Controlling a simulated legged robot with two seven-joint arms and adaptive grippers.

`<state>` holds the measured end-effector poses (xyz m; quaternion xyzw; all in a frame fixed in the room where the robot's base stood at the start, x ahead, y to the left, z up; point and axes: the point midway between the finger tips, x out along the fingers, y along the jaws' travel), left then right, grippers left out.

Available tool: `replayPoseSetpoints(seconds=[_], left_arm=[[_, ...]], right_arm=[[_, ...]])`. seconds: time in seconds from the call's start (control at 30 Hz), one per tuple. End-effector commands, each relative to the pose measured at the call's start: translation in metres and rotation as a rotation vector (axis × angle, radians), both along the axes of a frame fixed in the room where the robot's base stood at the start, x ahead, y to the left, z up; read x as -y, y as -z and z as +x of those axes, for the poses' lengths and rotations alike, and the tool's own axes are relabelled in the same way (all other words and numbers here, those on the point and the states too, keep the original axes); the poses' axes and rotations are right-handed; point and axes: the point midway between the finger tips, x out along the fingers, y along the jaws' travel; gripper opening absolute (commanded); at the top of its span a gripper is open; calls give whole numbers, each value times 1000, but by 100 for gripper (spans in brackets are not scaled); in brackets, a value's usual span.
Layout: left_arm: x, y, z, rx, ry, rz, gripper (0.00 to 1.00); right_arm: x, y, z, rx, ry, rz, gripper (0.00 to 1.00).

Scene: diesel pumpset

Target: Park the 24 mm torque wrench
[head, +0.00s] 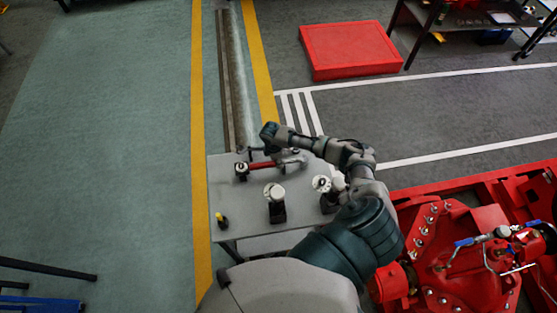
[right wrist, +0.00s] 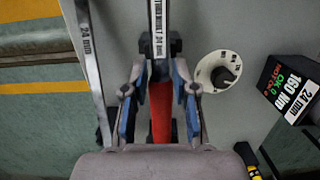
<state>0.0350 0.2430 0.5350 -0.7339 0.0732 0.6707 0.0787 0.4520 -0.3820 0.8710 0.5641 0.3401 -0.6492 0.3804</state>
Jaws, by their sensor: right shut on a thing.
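In the right wrist view the fingers are shut on either side of the handle. In the head view the red handle (head: 262,166) shows above the far part of the grey table (head: 240,200), and my right gripper (head: 274,154) is partly hidden by my own wrist. A grey bar marked 24 mm (right wrist: 89,50) runs beside the held wrench. I cannot tell whether the held wrench touches a rest. My left gripper is not in view.
A black block marked 24 mm and 160 Nm (right wrist: 290,88) stands near a white dial (right wrist: 218,72). Another white-topped item (head: 323,184) stands at the table's right. A yellow-and-black item (head: 221,220) stands at the near left corner. A red machine (head: 450,235) is at the right.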

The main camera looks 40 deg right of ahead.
Motion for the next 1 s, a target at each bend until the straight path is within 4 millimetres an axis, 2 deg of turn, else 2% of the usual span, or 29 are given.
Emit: replayPoseSetpoints(seconds=[0.2,0.23,0.3,0.33,0.67,0.77,1.0], left_arm=[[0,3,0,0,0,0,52],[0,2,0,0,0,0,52],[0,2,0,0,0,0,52],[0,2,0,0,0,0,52],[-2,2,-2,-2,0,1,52],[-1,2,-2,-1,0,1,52],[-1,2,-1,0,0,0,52]], right_arm=[[0,4,1,1,1,0,0],[0,3,1,2,1,0,35],[0,3,1,2,0,0,52],[0,3,1,1,0,0,57],[0,2,1,0,-1,0,57],[-1,-9,2,1,-1,0,57],[-6,-61,6,4,-2,0,57]])
